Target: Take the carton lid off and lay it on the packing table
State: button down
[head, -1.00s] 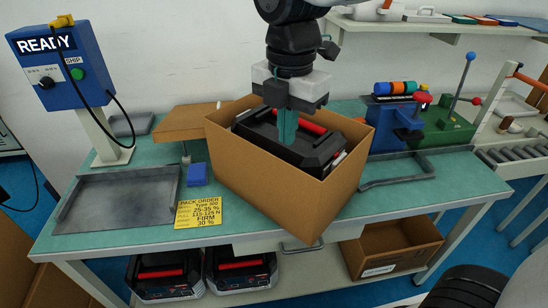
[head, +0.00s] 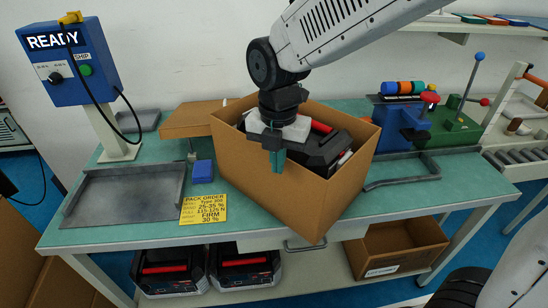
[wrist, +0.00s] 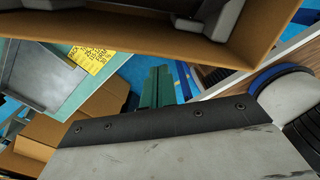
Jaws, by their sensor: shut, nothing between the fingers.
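The brown carton (head: 250,178) stands open on the packing table (head: 130,234), with no lid over it. A black case with a red handle (head: 322,148) sits inside it. My gripper (head: 277,165) is shut and empty, in front of the carton's near wall in the head view. In the wrist view its green fingers (wrist: 157,88) are closed together, with the carton wall (wrist: 190,42) above them in the picture. My gripper hides part of the case.
A grey tray (head: 122,194), a blue block (head: 202,171) and a yellow order card (head: 204,208) lie left of the carton. A blue READY box (head: 65,62) stands at the left. A blue and green fixture (head: 408,122) stands right. An open carton (head: 396,248) is on the lower shelf.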

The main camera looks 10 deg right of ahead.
jog(key=shift+w+d, duration=0.35)
jog(key=shift+w, duration=0.2)
